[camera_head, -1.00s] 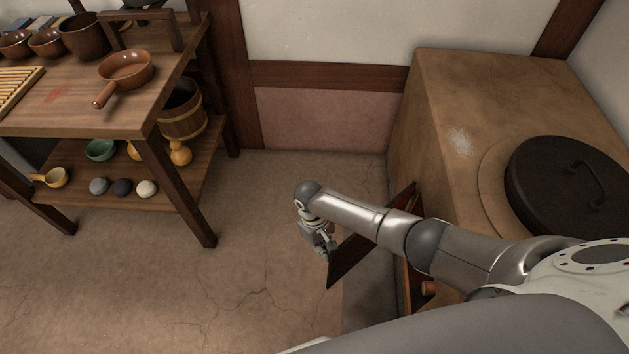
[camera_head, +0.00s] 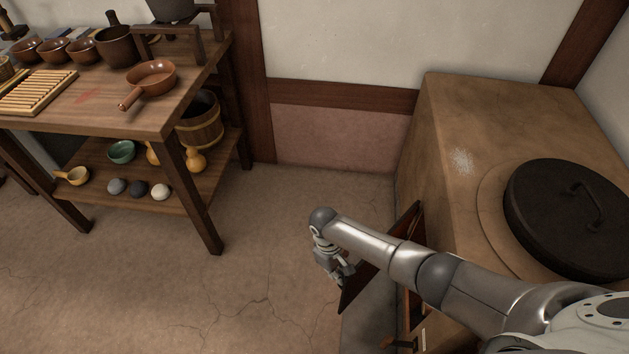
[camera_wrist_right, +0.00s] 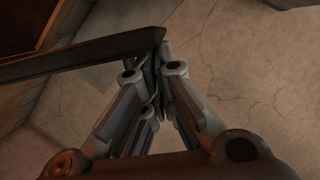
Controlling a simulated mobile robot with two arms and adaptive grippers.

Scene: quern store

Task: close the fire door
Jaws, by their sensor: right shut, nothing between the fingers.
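The fire door (camera_head: 380,262) is a dark flat panel on the near side of the clay stove (camera_head: 440,150). It stands open, swung out from the stove's side, partly hidden behind my right arm. My right gripper (camera_head: 343,277) is shut and empty at the door's free outer edge. In the right wrist view the door (camera_wrist_right: 80,60) runs in from the left as a dark bar, and its end meets or overlaps the shut fingertips of my gripper (camera_wrist_right: 155,62). I cannot tell for certain whether they touch. My left gripper is not in view.
A black lid (camera_head: 570,220) with a handle lies on the stove top. At left stands a wooden shelf table (camera_head: 150,115) with a brown pan (camera_head: 152,77), bowls and a wooden bucket (camera_head: 200,122). The floor (camera_head: 260,260) between table and stove is clear.

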